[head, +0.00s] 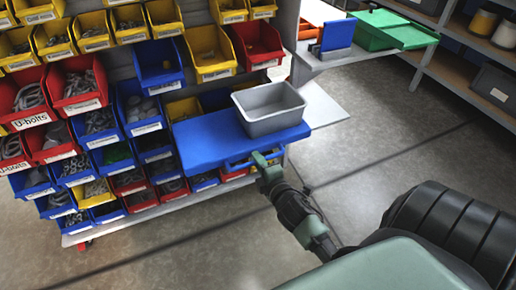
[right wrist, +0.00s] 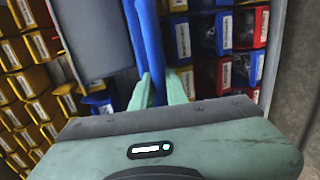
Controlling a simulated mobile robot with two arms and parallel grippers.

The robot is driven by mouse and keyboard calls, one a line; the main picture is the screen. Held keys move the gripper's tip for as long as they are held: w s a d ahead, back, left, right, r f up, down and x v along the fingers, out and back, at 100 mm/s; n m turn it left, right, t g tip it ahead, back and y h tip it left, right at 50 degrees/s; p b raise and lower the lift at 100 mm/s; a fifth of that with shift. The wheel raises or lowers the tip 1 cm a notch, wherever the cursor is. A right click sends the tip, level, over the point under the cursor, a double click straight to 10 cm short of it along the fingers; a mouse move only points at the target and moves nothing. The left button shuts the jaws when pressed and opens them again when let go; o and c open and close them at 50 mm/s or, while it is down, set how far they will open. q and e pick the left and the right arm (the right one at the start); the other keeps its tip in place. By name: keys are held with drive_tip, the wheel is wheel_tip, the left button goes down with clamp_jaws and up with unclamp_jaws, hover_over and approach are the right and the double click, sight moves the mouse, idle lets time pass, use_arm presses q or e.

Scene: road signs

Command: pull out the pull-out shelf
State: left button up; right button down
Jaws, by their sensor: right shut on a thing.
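The pull-out shelf (head: 205,146) is a flat blue board that sticks out from the front of the bin rack. An empty grey bin (head: 268,108) stands on its right part. A blue handle runs along the shelf's front edge, partly hidden by my right gripper (head: 264,162). That gripper is shut on the handle near its right end. In the right wrist view the blue shelf (right wrist: 129,28) runs upright, and the green fingers (right wrist: 158,88) close around the blue handle (right wrist: 154,45). My left gripper is in neither view.
The rack holds several rows of small bins, such as a red bin of U-bolts (head: 28,97). At right are a side ledge with a green bin (head: 385,30) and a shelving unit (head: 455,65). The concrete floor (head: 180,240) in front is clear.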

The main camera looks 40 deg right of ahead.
drive_tip(key=c, duration=1.4)
unclamp_jaws()
use_arm(q)
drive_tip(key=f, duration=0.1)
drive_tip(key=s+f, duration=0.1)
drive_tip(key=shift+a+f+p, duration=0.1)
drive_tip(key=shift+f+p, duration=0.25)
drive_tip(key=shift+p, duration=0.05)
use_arm(e)
drive_tip(key=v, duration=0.7)
drive_tip(key=shift+s, duration=0.35)
drive_tip(key=shift+a, duration=0.1)
